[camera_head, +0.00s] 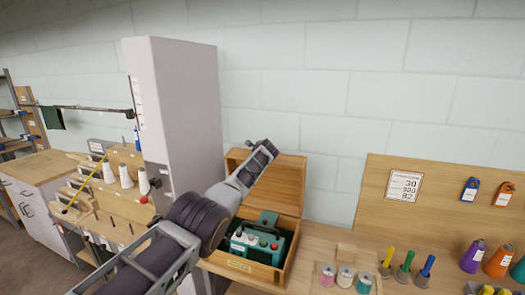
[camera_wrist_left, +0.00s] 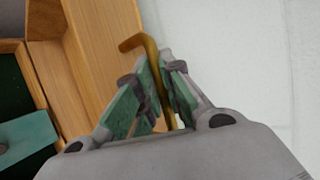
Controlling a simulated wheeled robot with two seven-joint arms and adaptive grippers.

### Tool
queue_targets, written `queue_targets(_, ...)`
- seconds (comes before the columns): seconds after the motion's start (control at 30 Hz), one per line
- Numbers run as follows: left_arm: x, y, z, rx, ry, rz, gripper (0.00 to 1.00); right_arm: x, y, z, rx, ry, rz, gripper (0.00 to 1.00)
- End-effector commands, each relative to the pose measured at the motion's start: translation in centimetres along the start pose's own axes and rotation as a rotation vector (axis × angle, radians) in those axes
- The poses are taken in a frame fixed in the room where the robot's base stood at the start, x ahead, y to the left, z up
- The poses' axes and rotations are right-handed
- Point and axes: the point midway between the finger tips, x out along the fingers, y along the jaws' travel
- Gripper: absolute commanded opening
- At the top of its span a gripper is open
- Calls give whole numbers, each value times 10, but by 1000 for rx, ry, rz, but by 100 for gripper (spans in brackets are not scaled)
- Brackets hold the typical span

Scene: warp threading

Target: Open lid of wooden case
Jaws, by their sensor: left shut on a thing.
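The wooden case (camera_head: 240,264) stands on the bench with its lid (camera_head: 285,183) raised and leaning back near the wall. Inside the case is a teal device (camera_head: 257,243) with knobs. My left gripper (camera_head: 268,149) is at the lid's top edge. In the left wrist view, the gripper (camera_wrist_left: 166,75) is shut on a bent brass-coloured piece (camera_wrist_left: 133,42) beside the wooden lid (camera_wrist_left: 101,38). The far end of the brass piece is partly hidden between the fingers. My right gripper is in neither view.
Coloured spools (camera_head: 345,278) and several bright-handled tools (camera_head: 404,268) stand right of the case. A pegboard panel (camera_head: 440,213) is behind them. A tall pale cabinet (camera_head: 180,110) stands to the left, with white cones (camera_head: 126,176) beside it.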

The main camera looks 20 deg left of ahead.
Motion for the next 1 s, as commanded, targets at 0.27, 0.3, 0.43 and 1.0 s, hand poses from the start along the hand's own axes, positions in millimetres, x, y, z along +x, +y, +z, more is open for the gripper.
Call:
queue_targets(0.27,0,-2,0,6,-1,3,0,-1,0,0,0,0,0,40)
queue_targets(0.3,0,-1,0,6,-1,3,0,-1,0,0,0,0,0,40)
queue_targets(0.43,0,-1,0,6,-1,3,0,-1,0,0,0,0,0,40)
queue_targets(1.0,0,0,0,4,0,5,19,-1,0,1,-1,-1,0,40)
